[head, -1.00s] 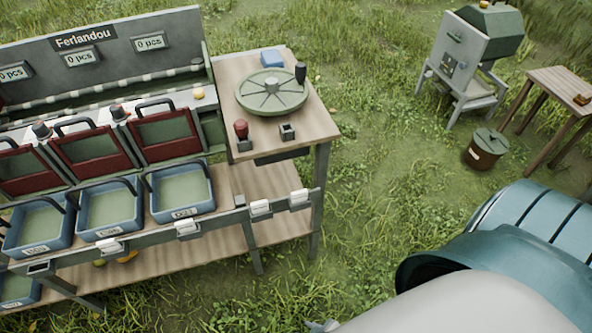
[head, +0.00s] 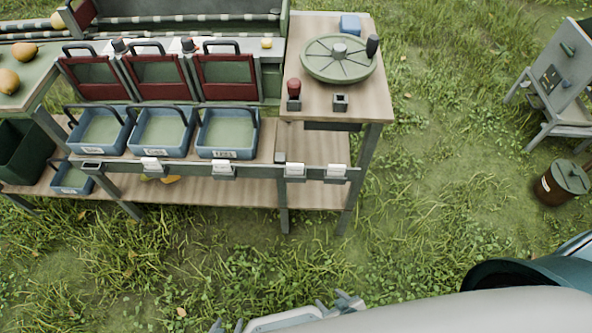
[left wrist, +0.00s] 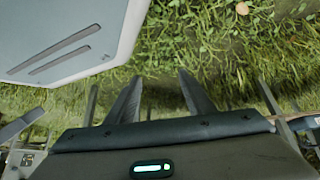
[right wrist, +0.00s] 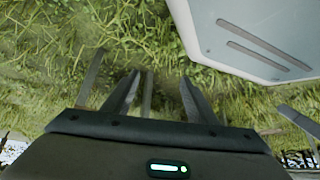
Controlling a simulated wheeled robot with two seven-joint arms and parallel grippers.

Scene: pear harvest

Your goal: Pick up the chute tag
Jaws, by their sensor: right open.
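Several small white tags hang in holders along the grey front rail of the sorting bench in the head view. One tag (head: 151,164) is at the left, one tag (head: 223,169) is below the right blue bin, and two sit close together at the right, one (head: 295,170) beside the other (head: 336,172). I cannot read them or tell which is the chute tag. My left gripper (left wrist: 161,76) is open and empty over grass. My right gripper (right wrist: 160,76) is open and empty over grass. Both are apart from the bench.
Blue bins (head: 227,153) stand in a row behind the rail, under red-framed gates (head: 226,91). A green round turntable (head: 338,72) is on the wooden end table (head: 285,107). A brown lidded bucket (head: 556,190) stands at right. Grass in front of the bench is clear.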

